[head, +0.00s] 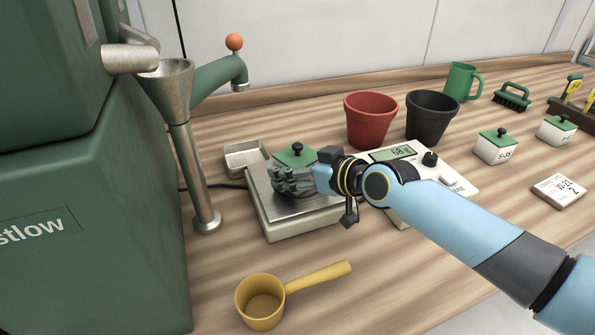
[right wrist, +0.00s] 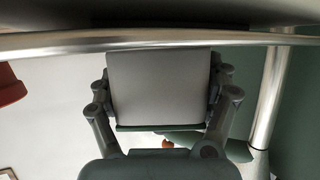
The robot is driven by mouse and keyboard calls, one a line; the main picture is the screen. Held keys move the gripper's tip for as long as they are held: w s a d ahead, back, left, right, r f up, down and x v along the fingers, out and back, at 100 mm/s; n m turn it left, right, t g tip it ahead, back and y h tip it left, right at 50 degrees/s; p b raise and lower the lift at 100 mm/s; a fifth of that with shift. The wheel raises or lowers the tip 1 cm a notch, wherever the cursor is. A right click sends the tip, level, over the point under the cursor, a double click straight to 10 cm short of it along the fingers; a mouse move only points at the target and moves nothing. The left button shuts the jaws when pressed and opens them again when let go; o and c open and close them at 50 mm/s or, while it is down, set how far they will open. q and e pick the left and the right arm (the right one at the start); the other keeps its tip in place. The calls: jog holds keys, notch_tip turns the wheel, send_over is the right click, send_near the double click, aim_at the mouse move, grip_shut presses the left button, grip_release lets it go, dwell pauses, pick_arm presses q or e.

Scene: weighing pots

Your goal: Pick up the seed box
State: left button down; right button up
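A seed box with a green lid and black knob (head: 297,154) is at the rear of the scale's steel plate (head: 320,203). Its pale body is mostly hidden behind my right gripper (head: 287,181) in the head view. In the right wrist view, which is upside down, the seed box's grey-looking face (right wrist: 158,85) fills the space between the fingers of my right gripper (right wrist: 160,92). The fingers lie against its two sides. The box's underside is close to the plate; I cannot tell whether they touch. My left gripper is out of view.
Two more lidded boxes (head: 497,146) (head: 560,130) stand at right. A red pot (head: 370,120), black pot (head: 432,116) and green mug (head: 463,82) stand behind. A yellow scoop (head: 262,302) lies in front.

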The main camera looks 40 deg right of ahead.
jog(key=c, duration=0.6)
